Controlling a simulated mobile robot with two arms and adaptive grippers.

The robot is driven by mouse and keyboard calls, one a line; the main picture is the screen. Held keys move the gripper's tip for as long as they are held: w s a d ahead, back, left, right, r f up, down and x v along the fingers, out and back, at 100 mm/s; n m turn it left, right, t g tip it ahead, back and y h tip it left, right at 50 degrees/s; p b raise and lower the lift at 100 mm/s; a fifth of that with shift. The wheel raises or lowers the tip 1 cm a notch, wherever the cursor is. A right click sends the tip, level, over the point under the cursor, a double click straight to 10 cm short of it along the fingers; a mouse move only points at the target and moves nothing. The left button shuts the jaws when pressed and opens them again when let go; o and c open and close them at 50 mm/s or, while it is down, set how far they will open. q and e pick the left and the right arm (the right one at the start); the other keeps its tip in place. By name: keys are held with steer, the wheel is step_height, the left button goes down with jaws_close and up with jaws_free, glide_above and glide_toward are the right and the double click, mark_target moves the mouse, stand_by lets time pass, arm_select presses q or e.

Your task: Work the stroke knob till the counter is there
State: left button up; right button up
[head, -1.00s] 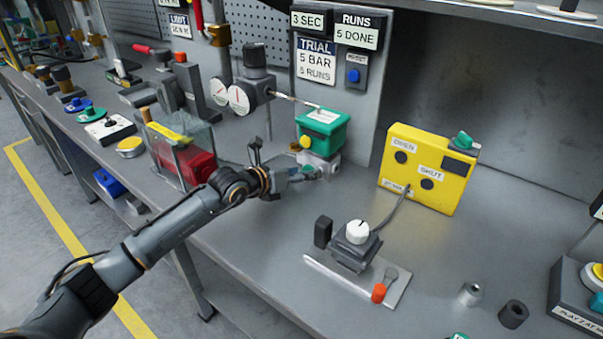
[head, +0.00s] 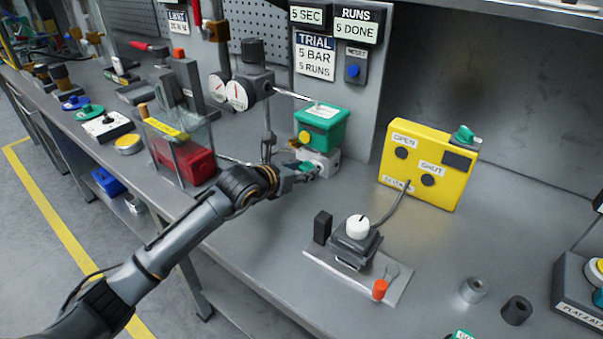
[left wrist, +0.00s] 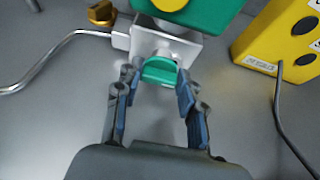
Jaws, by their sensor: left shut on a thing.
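A green actuator box (head: 320,128) with a yellow button on its front stands on a pale valve block (head: 326,162). A green stroke knob (left wrist: 160,70) sticks out from the front of the block. My left gripper (head: 308,171) has its fingers around this knob; in the left wrist view the gripper (left wrist: 158,88) has one blue-padded finger at each side of it. The counter panel (head: 356,25) reads RUNS 5 DONE. The time display (head: 307,15) beside it reads 5 SEC. A trial card (head: 315,56) reads 5 BAR, 5 RUNS. My right gripper is not in view.
A yellow box (head: 430,165) marked OPEN and SHUT stands right of the valve. A white-knobbed device (head: 357,240) sits on a plate in front. A clear guarded red unit (head: 190,165) stands left, near my left arm. Bench is clear between valve and yellow box.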

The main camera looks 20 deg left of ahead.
arm_select(q)
steer(key=o, duration=1.2)
steer(key=shift+c, duration=0.2)
steer(key=v, duration=1.2)
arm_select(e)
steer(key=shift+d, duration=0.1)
arm_select(q)
steer(key=shift+f, duration=0.1)
